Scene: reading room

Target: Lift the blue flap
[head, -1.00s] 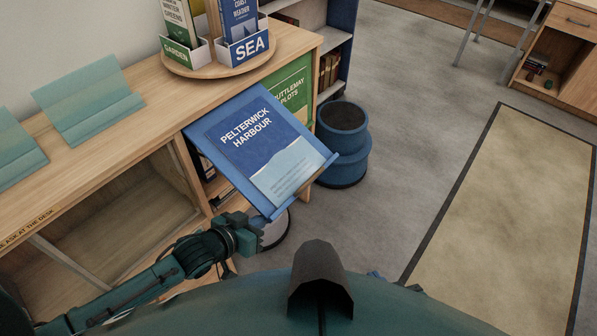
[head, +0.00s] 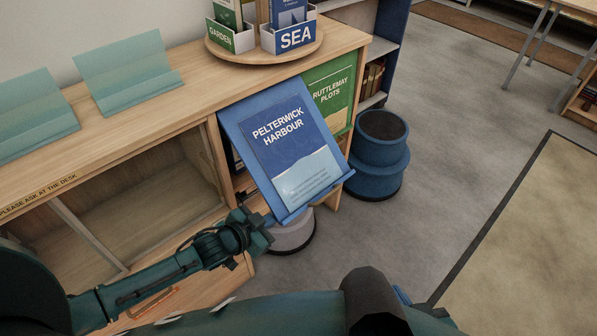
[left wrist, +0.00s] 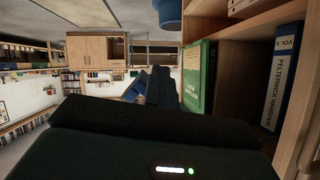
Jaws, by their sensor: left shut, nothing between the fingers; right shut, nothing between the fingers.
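The blue flap (head: 238,138) hangs tilted on the front of the low wooden cabinet, with a "Pelterwick Harbour" booklet (head: 290,150) on its face and a ledge along its lower edge. My left gripper (head: 266,226) is shut and empty at the flap's lower left corner; whether it touches the flap cannot be told. In the left wrist view its fingers (left wrist: 153,88) show beyond the dark gripper body. That view also shows a shelf space with a blue "Pelterwick Harbour" volume (left wrist: 282,78). My right gripper is not in view.
A green "Ruttlemay Plots" panel (head: 330,95) is right of the flap. A blue step stool (head: 378,160) stands beside the cabinet, and a grey round base (head: 292,235) is under the flap. A round tray (head: 228,56) with labelled boxes is on top. Floor to the right is clear.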

